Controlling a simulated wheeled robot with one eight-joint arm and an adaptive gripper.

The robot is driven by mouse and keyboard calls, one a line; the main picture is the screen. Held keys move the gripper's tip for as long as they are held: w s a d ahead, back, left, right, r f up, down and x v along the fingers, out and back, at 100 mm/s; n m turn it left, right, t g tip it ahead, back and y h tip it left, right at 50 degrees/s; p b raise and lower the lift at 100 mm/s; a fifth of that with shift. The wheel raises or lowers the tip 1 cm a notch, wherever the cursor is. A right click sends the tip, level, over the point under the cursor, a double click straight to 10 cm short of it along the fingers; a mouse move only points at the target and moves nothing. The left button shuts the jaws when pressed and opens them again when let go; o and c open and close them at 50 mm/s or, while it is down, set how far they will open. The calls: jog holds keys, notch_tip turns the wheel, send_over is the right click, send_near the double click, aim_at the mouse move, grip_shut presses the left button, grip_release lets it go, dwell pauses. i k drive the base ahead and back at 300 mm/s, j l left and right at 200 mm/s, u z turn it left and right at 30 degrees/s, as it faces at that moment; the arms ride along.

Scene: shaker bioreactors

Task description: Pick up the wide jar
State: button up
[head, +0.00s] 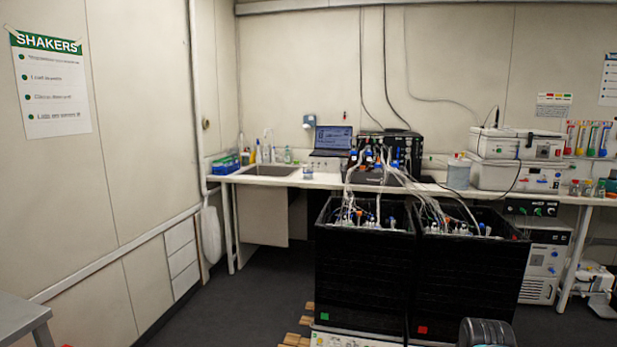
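A wide, pale blue-grey cylindrical jar (458,174) stands upright on the white bench, left of the stacked white instruments and behind the right black crate. It is the widest jar-like vessel I can make out. A smaller clear jar (308,172) stands on the bench right of the sink. Several small jars (587,188) with reddish and greenish tops stand at the bench's right end.
Two tall black crates (364,275) (468,285) full of tubing and bottles stand before the bench (275,181), blocking its middle. A dark rounded object (487,334) shows at the bottom edge. The floor (240,305) at left is clear. A grey table corner (22,318) shows at lower left.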

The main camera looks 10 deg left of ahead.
aim_at(307, 171)
jog(key=i+j+u, duration=1.05)
jog(key=i, duration=0.35)
jog(key=i+u, duration=0.35)
jog(key=i, duration=0.4)
jog(key=i+z, duration=0.3)
jog(key=i, duration=0.35)
jog(key=i+z, duration=0.3)
jog(key=i, duration=0.3)
jog(key=i+j+z, duration=0.3)
jog(key=i, duration=0.3)
jog(key=i+l, duration=0.15)
jog(key=i, duration=0.3)
jog(key=i+l, duration=0.2)
jog(key=i, duration=0.2)
jog(key=j+z, duration=0.15)
jog(key=z, duration=0.2)
jog(key=j+z, duration=0.1)
jog(key=z, duration=0.2)
jog(key=j+z, duration=0.15)
jog(key=z, duration=0.2)
jog(key=k+j+z, duration=0.1)
jog(key=z, duration=0.2)
jog(key=k+j+z, duration=0.1)
jog(key=z, duration=0.2)
jog(key=k, duration=0.1)
